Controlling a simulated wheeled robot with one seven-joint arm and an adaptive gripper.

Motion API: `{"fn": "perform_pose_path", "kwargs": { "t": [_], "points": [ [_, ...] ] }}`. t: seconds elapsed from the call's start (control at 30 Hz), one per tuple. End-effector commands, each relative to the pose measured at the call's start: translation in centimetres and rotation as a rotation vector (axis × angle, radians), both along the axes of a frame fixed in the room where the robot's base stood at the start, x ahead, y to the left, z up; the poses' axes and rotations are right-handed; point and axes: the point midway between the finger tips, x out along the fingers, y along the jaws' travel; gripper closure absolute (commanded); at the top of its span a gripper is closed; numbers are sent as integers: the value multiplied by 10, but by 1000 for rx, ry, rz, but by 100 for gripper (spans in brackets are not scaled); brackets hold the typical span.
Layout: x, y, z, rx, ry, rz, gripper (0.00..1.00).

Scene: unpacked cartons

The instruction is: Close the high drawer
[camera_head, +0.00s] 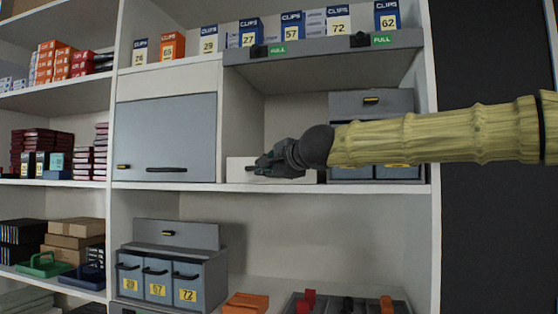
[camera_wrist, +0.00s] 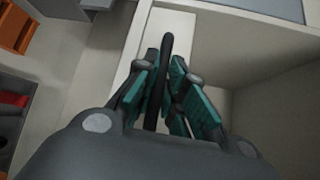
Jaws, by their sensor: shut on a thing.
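In the wrist view my teal-padded fingers (camera_wrist: 172,85) are closed around a dark upright bar (camera_wrist: 167,50), with the white piece (camera_wrist: 158,30) behind. I cannot tell what the bar is fixed to. My gripper hides part of the white front.
A closed grey cabinet door (camera_head: 165,130) is left of my gripper. Grey drawer units stand to the right (camera_head: 371,103) and on the lower shelf (camera_head: 170,265). The cubby above the white box is empty. A shelf edge (camera_head: 300,188) runs just below.

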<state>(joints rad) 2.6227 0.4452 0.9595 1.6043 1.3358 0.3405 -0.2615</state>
Motion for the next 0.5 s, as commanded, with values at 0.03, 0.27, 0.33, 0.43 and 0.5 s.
{"fn": "perform_pose_path", "kwargs": {
  "t": [0.03, 0.27, 0.33, 0.43, 0.5],
  "points": [
    [4, 5, 3, 1, 0, 7, 100],
    [9, 14, 0, 2, 0, 21, 100],
    [9, 14, 0, 2, -1, 21, 100],
    [9, 14, 1, 2, -1, 21, 100],
    [9, 13, 1, 2, -2, 20, 86]
  ]
}}
